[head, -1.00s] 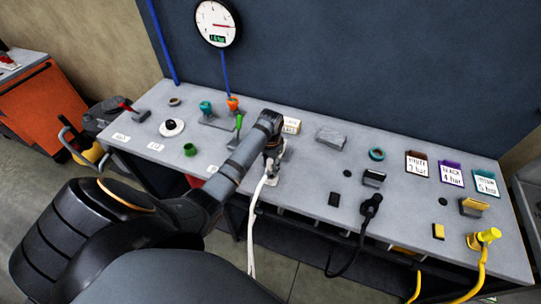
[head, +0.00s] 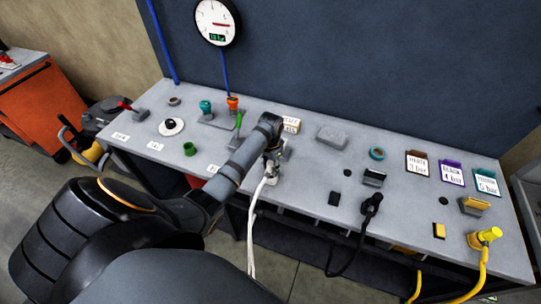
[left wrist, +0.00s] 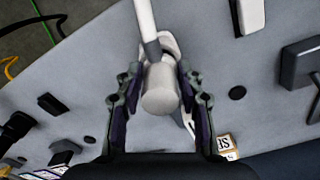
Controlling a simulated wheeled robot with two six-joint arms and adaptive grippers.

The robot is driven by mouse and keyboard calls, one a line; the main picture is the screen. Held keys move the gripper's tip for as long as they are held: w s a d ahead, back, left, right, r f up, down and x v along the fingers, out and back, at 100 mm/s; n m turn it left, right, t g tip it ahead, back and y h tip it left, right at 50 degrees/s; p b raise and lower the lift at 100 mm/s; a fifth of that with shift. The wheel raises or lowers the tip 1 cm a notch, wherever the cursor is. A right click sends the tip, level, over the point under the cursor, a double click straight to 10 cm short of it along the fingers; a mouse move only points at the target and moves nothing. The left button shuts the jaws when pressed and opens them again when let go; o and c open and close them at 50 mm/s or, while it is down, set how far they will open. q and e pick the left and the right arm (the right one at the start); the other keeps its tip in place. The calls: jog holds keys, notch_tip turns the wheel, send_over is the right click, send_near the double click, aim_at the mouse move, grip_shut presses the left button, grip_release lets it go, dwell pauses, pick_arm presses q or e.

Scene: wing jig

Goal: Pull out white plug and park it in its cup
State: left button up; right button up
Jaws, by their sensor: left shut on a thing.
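The white plug (left wrist: 161,92) is between the fingers of my left gripper (left wrist: 155,98) in the left wrist view, and the gripper is shut on it. In the head view my left gripper (head: 272,160) is low over the bench front, left of the black plug (head: 372,203). The white cable (head: 256,215) hangs from it over the bench edge. A white looped part (left wrist: 171,46) shows just beyond the plug in the wrist view. The fingers hide much of the plug's seat, so I cannot tell whether it is in or out. I cannot make out its cup with certainty. My right gripper is not in view.
A gauge (head: 216,22) hangs on the back wall.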

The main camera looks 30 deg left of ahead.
pick_arm(q)
jog(key=shift+f, duration=0.25)
jog(key=o, duration=1.2)
notch_tip(320, 180, up, 12)
